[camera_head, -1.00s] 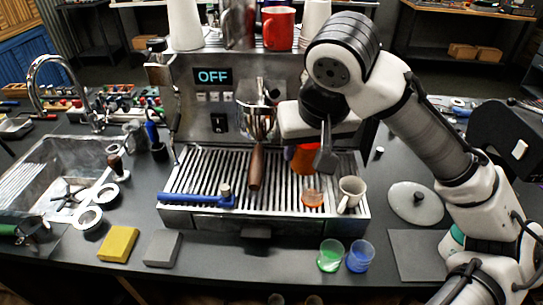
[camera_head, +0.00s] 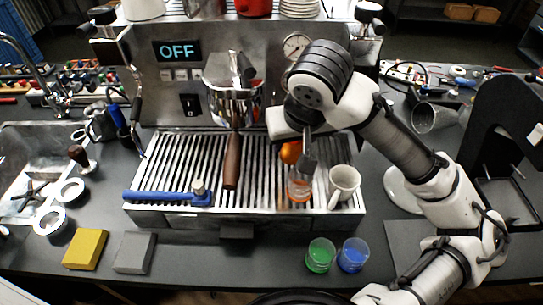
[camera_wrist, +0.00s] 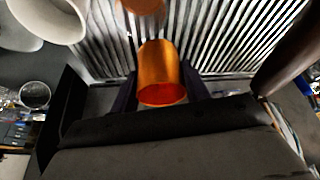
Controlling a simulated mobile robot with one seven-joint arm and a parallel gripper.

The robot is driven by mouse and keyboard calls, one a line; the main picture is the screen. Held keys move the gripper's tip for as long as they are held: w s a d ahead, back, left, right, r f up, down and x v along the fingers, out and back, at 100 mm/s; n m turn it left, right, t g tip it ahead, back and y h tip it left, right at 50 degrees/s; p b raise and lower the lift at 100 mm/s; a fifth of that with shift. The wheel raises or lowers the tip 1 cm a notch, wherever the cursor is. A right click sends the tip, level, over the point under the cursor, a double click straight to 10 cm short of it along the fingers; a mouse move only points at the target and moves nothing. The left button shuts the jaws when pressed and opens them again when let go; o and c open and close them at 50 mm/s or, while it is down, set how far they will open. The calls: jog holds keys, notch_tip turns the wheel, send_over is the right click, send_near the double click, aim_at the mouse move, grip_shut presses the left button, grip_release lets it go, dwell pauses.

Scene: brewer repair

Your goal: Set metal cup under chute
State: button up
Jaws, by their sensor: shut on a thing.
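A chute cannot be made out clearly.
A clear orange cup (camera_head: 299,188) and a cream mug (camera_head: 344,184) stand on the drip tray (camera_head: 160,172), near my gripper. The portafilter handle (camera_head: 232,162) and a blue tool (camera_head: 160,197) are left. Green (camera_head: 320,256) and blue cups (camera_head: 353,256) stand in front.

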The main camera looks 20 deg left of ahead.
aim_at(292, 153)
notch_tip(292, 153, down, 4)
jog(key=shift+r+b, duration=0.1)
jog(key=shift+b, duration=0.8)
jog(key=a, duration=0.4)
jog(key=shift+s+a+r, duration=0.1)
jog(key=shift+a, duration=0.1)
jog(key=shift+d+f+b, duration=0.2)
jog(key=shift+f+b, duration=0.4)
jog(key=shift+f, duration=0.05)
jog(key=shift+f, duration=0.1)
jog(key=o, duration=1)
